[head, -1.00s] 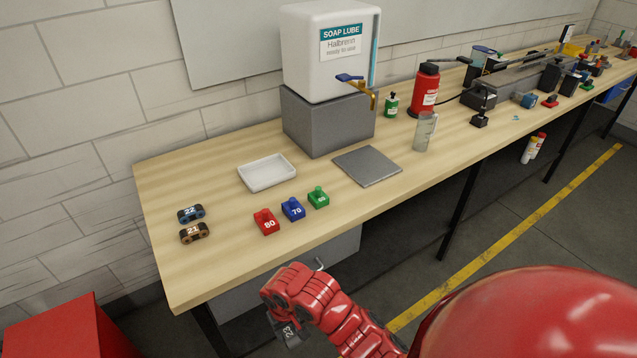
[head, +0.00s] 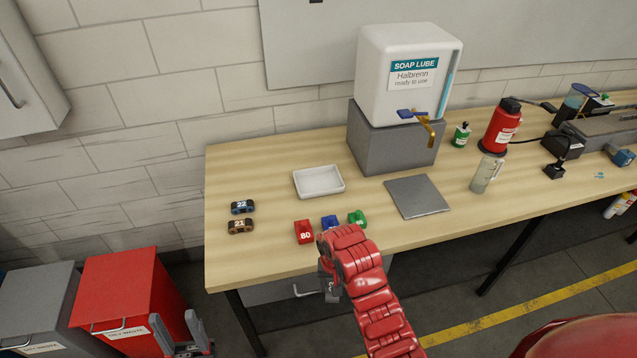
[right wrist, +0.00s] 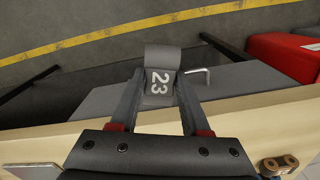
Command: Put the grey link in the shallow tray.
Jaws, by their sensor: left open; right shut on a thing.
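The grey link, marked 23 (right wrist: 161,70), is between the fingers of my right gripper (right wrist: 162,82), which is shut on it. In the head view the link (head: 331,293) hangs below my right gripper (head: 329,274), in front of the table's front edge. The shallow tray (head: 319,181) is white and empty, on the table beyond and above my right gripper in the picture. My left gripper (head: 173,318) is open and empty at the bottom left, in front of the red bin.
Links marked 22 (head: 242,207) and 21 (head: 240,226) lie left of the tray. Red (head: 304,231), blue (head: 329,222) and green (head: 357,217) blocks stand in front of it. A grey plate (head: 417,196) and the soap dispenser (head: 400,75) are to the right.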

